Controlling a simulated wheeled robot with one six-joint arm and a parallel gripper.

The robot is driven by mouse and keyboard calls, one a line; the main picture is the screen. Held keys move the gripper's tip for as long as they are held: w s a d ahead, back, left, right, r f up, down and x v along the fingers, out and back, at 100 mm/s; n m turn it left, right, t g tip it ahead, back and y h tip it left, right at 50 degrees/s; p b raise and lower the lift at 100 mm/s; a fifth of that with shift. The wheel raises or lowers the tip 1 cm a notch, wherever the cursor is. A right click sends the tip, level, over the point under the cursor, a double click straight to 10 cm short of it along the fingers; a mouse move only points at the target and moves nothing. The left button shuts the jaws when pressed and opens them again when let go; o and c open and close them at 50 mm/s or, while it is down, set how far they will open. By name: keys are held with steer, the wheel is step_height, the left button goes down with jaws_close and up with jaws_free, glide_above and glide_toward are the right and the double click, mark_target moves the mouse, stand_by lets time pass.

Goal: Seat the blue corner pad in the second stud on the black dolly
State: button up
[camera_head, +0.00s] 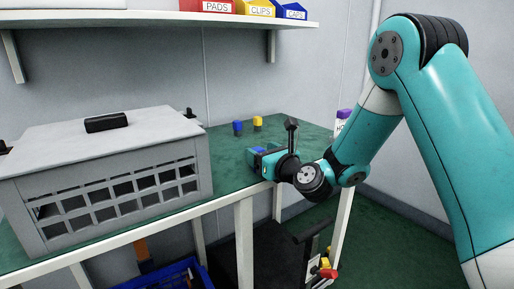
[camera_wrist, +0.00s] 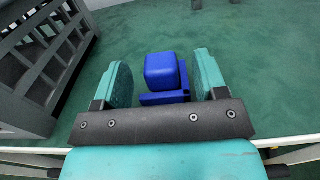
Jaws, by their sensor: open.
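A blue corner pad (camera_wrist: 162,72), a rounded block with a flat lower part, is on the green bench top. In the wrist view it is between the two fingers of my gripper (camera_wrist: 163,75), which are open with a gap on each side. In the head view my gripper (camera_head: 260,155) is low at the bench's front edge, hiding most of this pad. Another blue piece (camera_head: 237,127) stands farther back on the bench. What looks like the black dolly (camera_head: 262,255) is below the bench, partly hidden by its legs; I cannot make out its second stud.
A grey slotted case (camera_head: 110,150) fills the bench's left side. A yellow piece (camera_head: 257,123) and a purple-topped container (camera_head: 343,118) stand farther back. A blue crate (camera_head: 165,278) is under the bench. Labelled bins (camera_head: 253,8) are on the shelf above. Green bench top (camera_head: 225,165) is bare beside the case.

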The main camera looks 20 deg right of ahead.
steer(key=shift+p+x, duration=0.55)
steer(key=shift+x, duration=0.6)
steer(key=c, duration=1)
steer(key=shift+r, duration=0.15)
